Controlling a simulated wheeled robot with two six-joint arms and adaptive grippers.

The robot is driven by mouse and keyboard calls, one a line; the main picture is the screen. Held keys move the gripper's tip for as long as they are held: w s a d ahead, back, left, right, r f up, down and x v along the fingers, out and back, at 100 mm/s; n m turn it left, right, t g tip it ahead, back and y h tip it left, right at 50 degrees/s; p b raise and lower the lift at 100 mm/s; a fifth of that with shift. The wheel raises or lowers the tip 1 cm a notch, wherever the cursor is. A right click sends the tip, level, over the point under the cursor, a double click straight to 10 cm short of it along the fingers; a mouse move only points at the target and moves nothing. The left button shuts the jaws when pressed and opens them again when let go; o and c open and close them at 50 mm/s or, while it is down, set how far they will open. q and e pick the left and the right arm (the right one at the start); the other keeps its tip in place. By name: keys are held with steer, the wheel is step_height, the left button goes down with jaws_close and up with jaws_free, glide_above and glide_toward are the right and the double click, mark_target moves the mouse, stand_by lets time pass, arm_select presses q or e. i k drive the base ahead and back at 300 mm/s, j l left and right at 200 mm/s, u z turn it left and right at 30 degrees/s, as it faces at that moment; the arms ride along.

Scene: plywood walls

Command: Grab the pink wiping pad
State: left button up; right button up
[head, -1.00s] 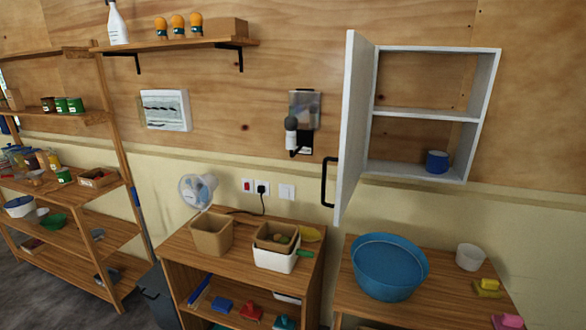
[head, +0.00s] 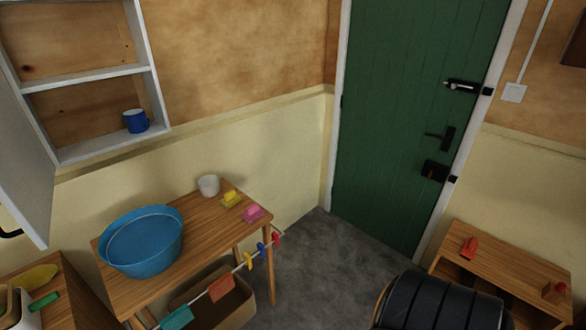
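The pink wiping pad (head: 253,213) lies on the right end of a wooden table (head: 190,235), close to its right edge. A yellow pad (head: 232,199) lies just behind it to the left. The pink pad looks unobstructed from above. Neither of my grippers shows in the head view.
A blue basin (head: 142,240) and a white cup (head: 208,185) share the table. A rail with cloths and clips (head: 221,287) runs along its front, above a bin (head: 240,305). An open wall cabinet (head: 100,75) hangs upper left. Grey floor (head: 310,255) is clear before the green door (head: 415,110).

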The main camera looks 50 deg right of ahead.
mark_target(254, 211)
steer(key=z, duration=1.15)
